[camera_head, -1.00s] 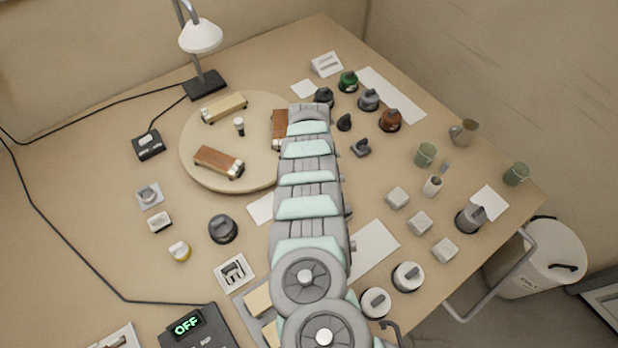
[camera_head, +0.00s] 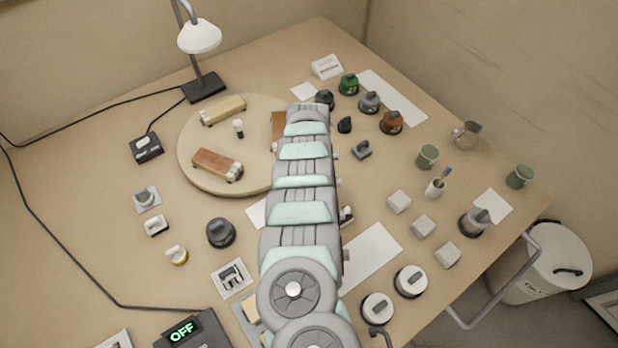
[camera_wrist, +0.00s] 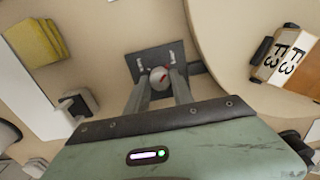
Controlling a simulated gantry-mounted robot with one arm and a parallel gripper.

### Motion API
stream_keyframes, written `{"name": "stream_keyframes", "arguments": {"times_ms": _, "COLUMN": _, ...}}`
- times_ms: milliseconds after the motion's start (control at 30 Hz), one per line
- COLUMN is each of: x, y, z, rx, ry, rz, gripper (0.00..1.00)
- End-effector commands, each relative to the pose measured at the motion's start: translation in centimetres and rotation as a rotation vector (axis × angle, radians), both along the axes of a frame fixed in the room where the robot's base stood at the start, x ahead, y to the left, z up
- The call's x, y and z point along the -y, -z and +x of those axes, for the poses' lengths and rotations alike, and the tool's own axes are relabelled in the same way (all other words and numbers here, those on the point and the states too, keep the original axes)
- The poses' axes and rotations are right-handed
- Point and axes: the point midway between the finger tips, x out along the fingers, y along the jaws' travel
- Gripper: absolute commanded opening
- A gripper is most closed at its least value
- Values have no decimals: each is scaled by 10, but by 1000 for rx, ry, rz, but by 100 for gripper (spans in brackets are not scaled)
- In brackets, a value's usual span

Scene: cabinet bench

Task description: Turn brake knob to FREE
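A small round pale knob (camera_wrist: 159,75) with a red mark sits on a dark square plate (camera_wrist: 144,66) with white marks, in the wrist view. I cannot read any lettering on the plate. My gripper (camera_wrist: 160,84) points at this knob, with one finger at each side of it. The fingers stand apart, and I cannot see clear contact with the knob. In the head view my arm hides the gripper and this knob.
A round wooden turntable (camera_head: 193,170) carries small wagons, one brown (camera_head: 217,164). Several dark and coloured knobs stand at the back right, such as a green one (camera_head: 348,85).

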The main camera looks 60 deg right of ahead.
Motion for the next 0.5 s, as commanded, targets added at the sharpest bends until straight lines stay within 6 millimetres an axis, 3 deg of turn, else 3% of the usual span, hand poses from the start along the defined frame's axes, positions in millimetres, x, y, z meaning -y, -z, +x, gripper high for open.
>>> {"name": "stream_keyframes", "arguments": {"times_ms": 267, "x": 0, "y": 1, "z": 0, "rx": 0, "ry": 0, "rz": 0, "gripper": 50}}
{"name": "stream_keyframes", "arguments": {"times_ms": 500, "x": 0, "y": 0, "z": 0, "rx": 0, "ry": -1, "rz": 0, "gripper": 50}}
